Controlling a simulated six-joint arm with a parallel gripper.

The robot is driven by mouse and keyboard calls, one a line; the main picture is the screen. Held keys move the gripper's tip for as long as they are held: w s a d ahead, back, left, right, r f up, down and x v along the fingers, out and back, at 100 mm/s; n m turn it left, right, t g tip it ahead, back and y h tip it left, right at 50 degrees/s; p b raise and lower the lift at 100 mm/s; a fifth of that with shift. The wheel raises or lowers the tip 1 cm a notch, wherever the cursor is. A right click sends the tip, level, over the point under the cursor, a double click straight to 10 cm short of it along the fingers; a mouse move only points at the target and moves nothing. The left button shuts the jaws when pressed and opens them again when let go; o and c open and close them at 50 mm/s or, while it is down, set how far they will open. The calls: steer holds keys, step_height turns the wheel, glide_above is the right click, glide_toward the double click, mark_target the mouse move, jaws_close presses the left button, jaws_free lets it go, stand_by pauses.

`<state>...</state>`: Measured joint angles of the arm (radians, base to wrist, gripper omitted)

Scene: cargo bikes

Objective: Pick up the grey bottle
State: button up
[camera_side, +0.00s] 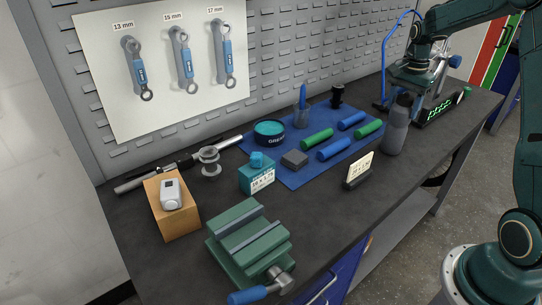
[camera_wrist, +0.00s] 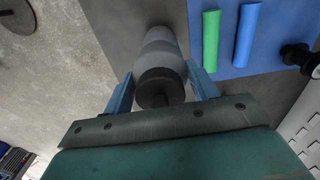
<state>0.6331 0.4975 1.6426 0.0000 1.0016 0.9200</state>
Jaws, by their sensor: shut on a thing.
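The grey bottle (camera_side: 396,132) with a dark cap is upright at the front right of the bench in the side view. I cannot tell for sure whether its base touches the bench. My gripper (camera_side: 404,96) is at the bottle's top, coming from above and behind. In the wrist view the bottle (camera_wrist: 160,48) lies between the two blue fingers of my gripper (camera_wrist: 160,70), which is shut on it near the cap. The fingertips are hard to make out in the side view.
A blue mat (camera_side: 292,177) holds green and blue cylinders, a tin and a cup. A card in a black holder (camera_side: 358,172) stands left of the bottle. A green-lit device (camera_side: 440,108) is close on its right. A green vise (camera_side: 247,245) is at front left.

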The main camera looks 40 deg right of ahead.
steer(key=shift+r, duration=0.1)
step_height(320, 180, up, 20)
stand_by(0.7)
stand_by(0.5)
